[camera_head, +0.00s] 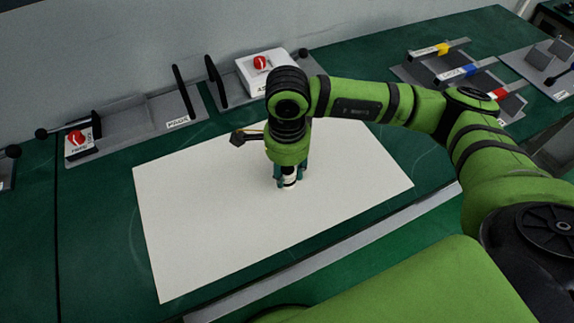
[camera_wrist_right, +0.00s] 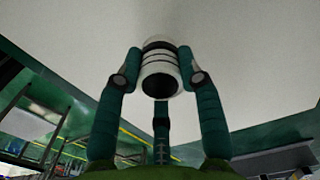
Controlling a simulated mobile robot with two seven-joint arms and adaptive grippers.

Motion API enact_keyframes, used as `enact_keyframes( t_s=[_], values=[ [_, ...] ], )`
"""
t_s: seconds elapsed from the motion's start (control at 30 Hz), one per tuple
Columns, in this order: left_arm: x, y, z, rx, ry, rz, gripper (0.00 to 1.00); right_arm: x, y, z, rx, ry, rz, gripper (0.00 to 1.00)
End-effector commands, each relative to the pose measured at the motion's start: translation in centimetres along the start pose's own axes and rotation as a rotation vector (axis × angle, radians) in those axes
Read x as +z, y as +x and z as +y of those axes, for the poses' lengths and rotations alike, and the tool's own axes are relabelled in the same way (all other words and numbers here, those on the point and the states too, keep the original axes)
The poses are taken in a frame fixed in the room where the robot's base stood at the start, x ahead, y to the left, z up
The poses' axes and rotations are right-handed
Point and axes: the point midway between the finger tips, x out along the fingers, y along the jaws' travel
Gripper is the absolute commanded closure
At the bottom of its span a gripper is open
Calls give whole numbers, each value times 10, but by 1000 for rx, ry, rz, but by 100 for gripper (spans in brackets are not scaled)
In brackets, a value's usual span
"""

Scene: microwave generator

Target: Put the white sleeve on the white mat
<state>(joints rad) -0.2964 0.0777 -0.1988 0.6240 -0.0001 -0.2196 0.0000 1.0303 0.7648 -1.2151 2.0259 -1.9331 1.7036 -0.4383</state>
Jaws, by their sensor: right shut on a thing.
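The white sleeve (camera_wrist_right: 160,68) is a short white cylinder with dark bands and an open dark bore, seen in the right wrist view. My right gripper (camera_wrist_right: 160,80) is shut on it, with teal fingers on either side. In the head view the right gripper (camera_head: 290,178) points down over the middle of the white mat (camera_head: 210,230), and a bit of the sleeve (camera_head: 289,184) shows between its fingers. The sleeve is at or just above the mat; I cannot tell whether it touches. My left gripper is not in view.
The mat lies on a green table (camera_head: 100,240). Along the back stand grey fixtures (camera_head: 150,115) with black posts, and a white box with a red button (camera_head: 260,64). Racks with coloured tags (camera_head: 455,72) are at the back right. The mat around the gripper is bare.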

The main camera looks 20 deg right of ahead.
Motion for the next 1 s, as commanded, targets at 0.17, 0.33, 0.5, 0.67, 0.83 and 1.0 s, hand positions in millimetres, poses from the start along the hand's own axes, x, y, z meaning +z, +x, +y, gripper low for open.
enact_keyframes(
  t_s=[0.17,0.33,0.5,0.67,0.83,1.0],
  values=[
    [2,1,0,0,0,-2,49,0,0,0,-1,0,-1,97],
    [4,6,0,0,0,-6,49,0,4,0,-2,0,-1,59],
    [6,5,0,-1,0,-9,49,0,2,0,-1,0,-1,39],
    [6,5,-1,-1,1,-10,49,0,2,0,-1,0,-1,39],
    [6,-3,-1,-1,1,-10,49,0,-4,0,-1,0,-1,39],
    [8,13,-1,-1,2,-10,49,1,-29,-2,-9,-1,-2,39]
  ],
)
